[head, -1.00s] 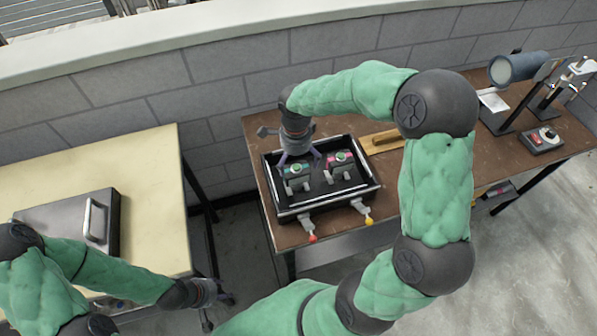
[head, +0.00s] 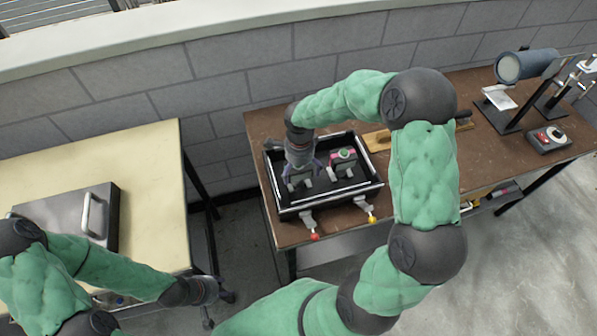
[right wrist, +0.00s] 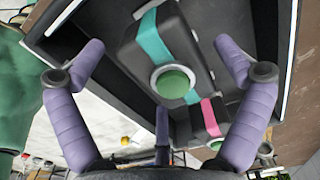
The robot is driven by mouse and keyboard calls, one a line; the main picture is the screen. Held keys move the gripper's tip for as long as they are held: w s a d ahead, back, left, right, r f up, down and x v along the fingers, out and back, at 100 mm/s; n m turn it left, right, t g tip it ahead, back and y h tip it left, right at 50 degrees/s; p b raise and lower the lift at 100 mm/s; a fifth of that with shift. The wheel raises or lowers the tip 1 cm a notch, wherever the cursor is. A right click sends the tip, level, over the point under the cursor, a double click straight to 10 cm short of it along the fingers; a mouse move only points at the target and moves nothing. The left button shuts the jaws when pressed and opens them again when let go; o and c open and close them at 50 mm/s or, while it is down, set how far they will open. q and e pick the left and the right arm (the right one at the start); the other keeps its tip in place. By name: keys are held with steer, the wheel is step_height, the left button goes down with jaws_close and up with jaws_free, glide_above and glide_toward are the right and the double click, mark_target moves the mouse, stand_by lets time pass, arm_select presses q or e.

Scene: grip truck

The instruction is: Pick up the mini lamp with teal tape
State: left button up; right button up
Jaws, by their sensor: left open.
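The mini lamp with teal tape (right wrist: 195,45) is a dark box with a teal band and a round green lens. It fills the middle of the right wrist view, inside the black tray (head: 330,206). In the head view my right gripper (head: 303,176) covers most of it. My right gripper is open, its purple fingers (right wrist: 162,88) spread on either side of the lamp, with no visible grip on it. A second lamp with pink tape (head: 343,159) stands to its right in the tray. My left gripper (head: 220,306) is open and empty beside the cream table.
The tray stands on a brown table (head: 460,165), with red and yellow knobbed clamps (head: 310,228) on its front side. A metal case (head: 65,215) is on the cream table (head: 130,165). Equipment stands far right.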

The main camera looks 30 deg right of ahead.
steer(key=c, duration=1.4)
steer(key=shift+r, duration=0.1)
